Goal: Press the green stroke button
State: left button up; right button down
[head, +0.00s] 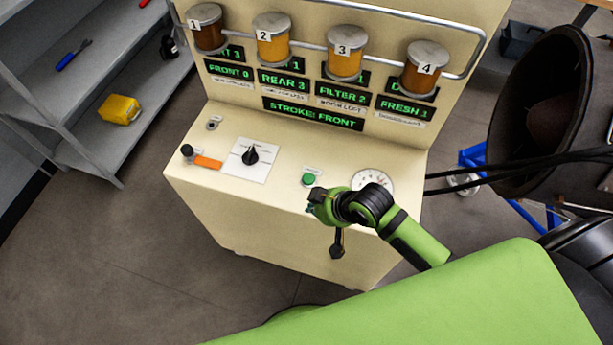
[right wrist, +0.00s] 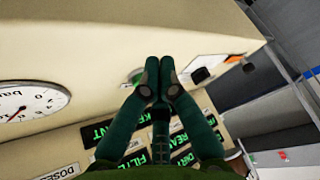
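The round green stroke button (head: 309,179) sits on the cream console's sloping top, between the selector knob and the gauge. In the right wrist view the button (right wrist: 134,77) shows beside the left fingertip, partly hidden behind it. My right gripper (head: 312,207) is just in front of the button in the head view, at the console's front edge. In the right wrist view its two dark green fingers (right wrist: 159,72) are together and empty. I cannot tell whether they touch the console. My left gripper is not in view.
Grey shelving (head: 75,130) is left, a large dark turbine (head: 550,110) right.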

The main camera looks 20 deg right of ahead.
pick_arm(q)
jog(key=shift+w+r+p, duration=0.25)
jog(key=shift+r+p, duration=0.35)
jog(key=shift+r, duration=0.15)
pick_arm(e)
jog(key=w+d+r+y, duration=0.2)
jog(key=w+r, duration=0.6)
jog(key=w, duration=0.2)
jog(key=shift+w+d+t+y, duration=0.2)
jog(key=shift+d+t+y, duration=0.1)
jog(key=shift+t, duration=0.1)
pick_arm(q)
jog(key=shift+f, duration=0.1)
pick_arm(e)
jog(key=b, duration=0.7)
send_over(311, 179)
notch_tip(311, 179, down, 6)
jog(key=shift+f, duration=0.25)
pick_arm(q)
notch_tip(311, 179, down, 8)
jog(key=b, duration=0.1)
pick_arm(e)
jog(key=shift+f, duration=1.1)
jog(key=shift+f, duration=0.1)
jog(key=shift+f, duration=0.3)
